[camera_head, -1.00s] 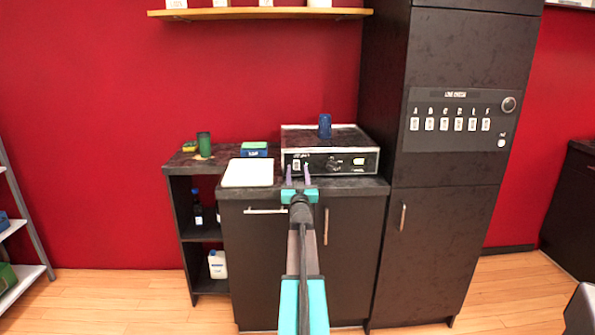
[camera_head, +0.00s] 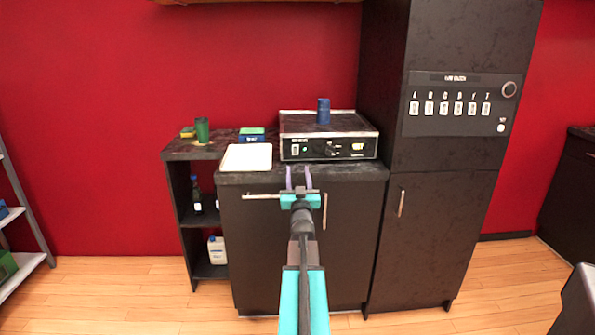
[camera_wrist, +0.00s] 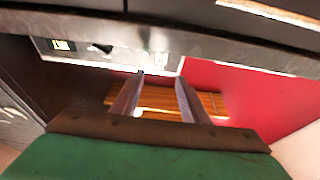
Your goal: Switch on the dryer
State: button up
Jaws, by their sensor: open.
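A blue cup (camera_head: 323,111) stands on the device. A white tray (camera_head: 247,158) lies on the counter to its left, with a blue-green box (camera_head: 251,135) behind it. A tall dark cabinet (camera_head: 440,160) with a lettered button panel stands close on the right.

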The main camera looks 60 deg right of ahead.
jog(key=shift+v, duration=0.95)
